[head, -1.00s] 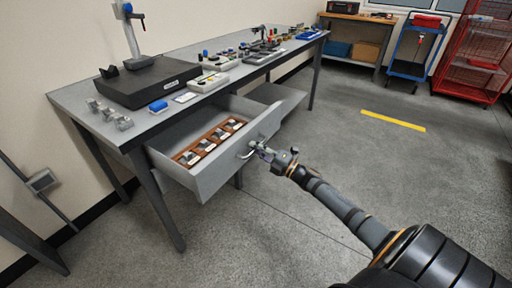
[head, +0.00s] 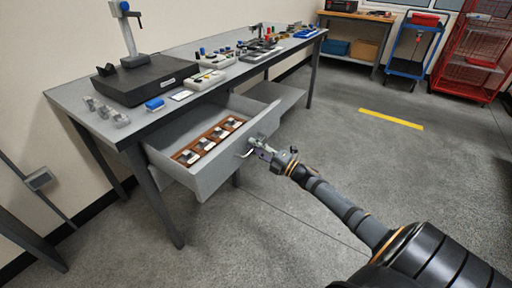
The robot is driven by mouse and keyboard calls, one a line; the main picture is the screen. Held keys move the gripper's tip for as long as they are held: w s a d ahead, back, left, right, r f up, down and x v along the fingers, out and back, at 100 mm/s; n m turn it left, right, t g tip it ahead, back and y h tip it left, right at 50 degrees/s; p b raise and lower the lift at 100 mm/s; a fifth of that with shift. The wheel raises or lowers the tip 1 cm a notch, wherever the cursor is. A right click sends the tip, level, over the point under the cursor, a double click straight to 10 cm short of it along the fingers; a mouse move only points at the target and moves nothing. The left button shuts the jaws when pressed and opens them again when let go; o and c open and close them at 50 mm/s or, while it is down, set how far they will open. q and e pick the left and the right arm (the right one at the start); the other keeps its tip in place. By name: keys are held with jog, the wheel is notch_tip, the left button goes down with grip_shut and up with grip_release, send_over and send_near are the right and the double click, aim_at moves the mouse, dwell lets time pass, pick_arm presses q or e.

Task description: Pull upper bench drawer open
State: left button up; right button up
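The upper bench drawer (head: 219,170) is pulled out from under the grey bench top, and its inside shows. A brown wooden rack (head: 190,157) with several small metal pieces lies in it. A curved metal handle (head: 244,153) is on the drawer's front panel. My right gripper (head: 256,146) is at the handle, its fingers at or around the bar. The fingers are small in the view, and how tightly they close on the bar cannot be made out. My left gripper is not in view.
The bench top (head: 155,121) carries a black-based height stand (head: 147,80), metal blocks, a blue block (head: 154,104) and several instruments. A lower shelf (head: 277,96) shows behind the drawer. A blue cart (head: 405,70) and red cage (head: 470,60) stand far right. The floor at right is clear.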

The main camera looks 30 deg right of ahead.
jog(key=v, duration=1.2)
